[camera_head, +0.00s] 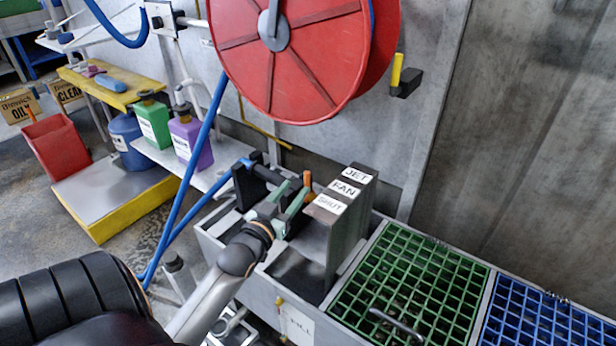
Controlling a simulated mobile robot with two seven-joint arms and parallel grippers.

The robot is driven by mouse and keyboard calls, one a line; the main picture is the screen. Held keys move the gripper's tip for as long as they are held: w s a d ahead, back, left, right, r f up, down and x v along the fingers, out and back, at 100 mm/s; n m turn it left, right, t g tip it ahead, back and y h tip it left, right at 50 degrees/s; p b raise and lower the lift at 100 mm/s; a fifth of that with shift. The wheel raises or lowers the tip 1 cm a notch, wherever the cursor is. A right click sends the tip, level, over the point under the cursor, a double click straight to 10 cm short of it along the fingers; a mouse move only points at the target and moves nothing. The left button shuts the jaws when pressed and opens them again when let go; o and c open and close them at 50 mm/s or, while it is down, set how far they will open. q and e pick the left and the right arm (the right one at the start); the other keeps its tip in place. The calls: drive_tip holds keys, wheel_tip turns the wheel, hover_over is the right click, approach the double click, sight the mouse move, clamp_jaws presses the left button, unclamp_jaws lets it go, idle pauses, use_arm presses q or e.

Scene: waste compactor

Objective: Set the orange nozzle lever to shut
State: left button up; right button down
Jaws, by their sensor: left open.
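The orange nozzle lever (308,181) stands upright at the near-left side of a grey block that carries the labels JET (357,175), FAN (345,188) and SHUT (330,204). Which label the lever lines up with, I cannot tell for certain from this angle. My left gripper (292,194) comes in from the lower left with green fingers. It is open, and its fingertips are close to the lever; whether they touch it is unclear. A dark nozzle body (252,184) on the blue hose lies behind the gripper, partly hidden by it. My right gripper is out of view.
A large red hose reel (290,60) hangs on the wall above. The blue hose (185,190) runs down left of the gripper. Green (410,280) and blue (550,315) grates lie to the right. Green (152,124) and purple (190,143) bottles stand on the shelf at left.

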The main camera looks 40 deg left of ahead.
sight(306, 176)
use_arm(q)
drive_tip(key=b+x, duration=0.1)
drive_tip(key=x, duration=0.6)
drive_tip(key=shift+w+a+b, duration=0.1)
drive_tip(key=shift+w+b, duration=0.15)
drive_tip(key=shift+b, duration=0.15)
drive_tip(key=shift+f, duration=0.1)
clamp_jaws()
idle(0.9)
